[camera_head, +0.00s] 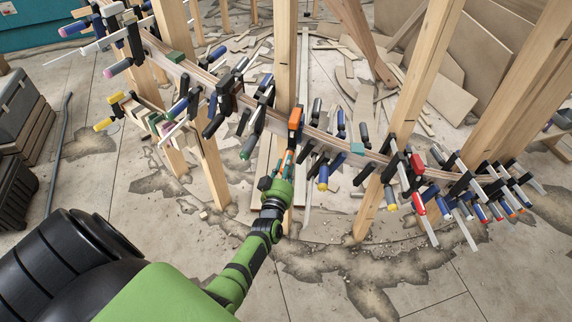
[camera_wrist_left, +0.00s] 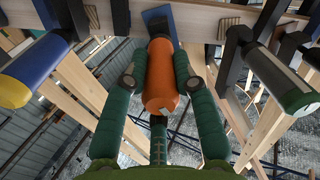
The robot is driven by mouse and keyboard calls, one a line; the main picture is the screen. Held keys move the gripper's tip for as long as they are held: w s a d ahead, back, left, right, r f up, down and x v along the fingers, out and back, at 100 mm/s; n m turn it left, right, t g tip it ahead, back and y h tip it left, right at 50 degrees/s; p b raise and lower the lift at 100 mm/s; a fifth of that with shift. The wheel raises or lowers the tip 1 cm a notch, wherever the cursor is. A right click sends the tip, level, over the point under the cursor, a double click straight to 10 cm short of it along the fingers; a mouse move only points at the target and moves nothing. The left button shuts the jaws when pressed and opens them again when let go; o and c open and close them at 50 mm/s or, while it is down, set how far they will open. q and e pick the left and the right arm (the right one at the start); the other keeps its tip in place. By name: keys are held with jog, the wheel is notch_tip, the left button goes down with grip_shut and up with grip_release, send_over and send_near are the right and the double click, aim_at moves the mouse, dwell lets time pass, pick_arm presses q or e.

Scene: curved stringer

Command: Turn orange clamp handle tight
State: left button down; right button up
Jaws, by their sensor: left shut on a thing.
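The orange clamp (camera_head: 296,120) sits on the curved wooden stringer (camera_head: 330,140) near the middle of the head view. Its orange handle (camera_wrist_left: 160,80) fills the centre of the left wrist view, hanging below the wood. My left gripper (camera_head: 284,165) reaches up to it from below in the head view. In the left wrist view the green fingers of my left gripper (camera_wrist_left: 160,75) lie along both sides of the handle and are shut on it. The far end of the handle is partly hidden by the clamp's dark parts. My right gripper is not in view.
Neighbouring clamps crowd both sides: one with a blue and yellow handle (camera_wrist_left: 32,72) and one with a grey and green handle (camera_wrist_left: 280,80). Wooden posts (camera_head: 285,60) stand along the stringer. Wood scraps (camera_head: 440,90) lie on the floor behind.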

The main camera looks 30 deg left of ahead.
pick_arm(q)
jog(key=shift+f+m, duration=0.1)
jog(key=shift+m, duration=1)
jog(key=c, duration=1)
grip_release()
jog(key=shift+s, duration=0.1)
jog(key=v, duration=1.2)
jog(key=shift+d, duration=0.1)
jog(key=shift+s+d+p, duration=0.25)
jog(key=shift+s+p, duration=0.2)
jog(key=shift+s, duration=0.25)
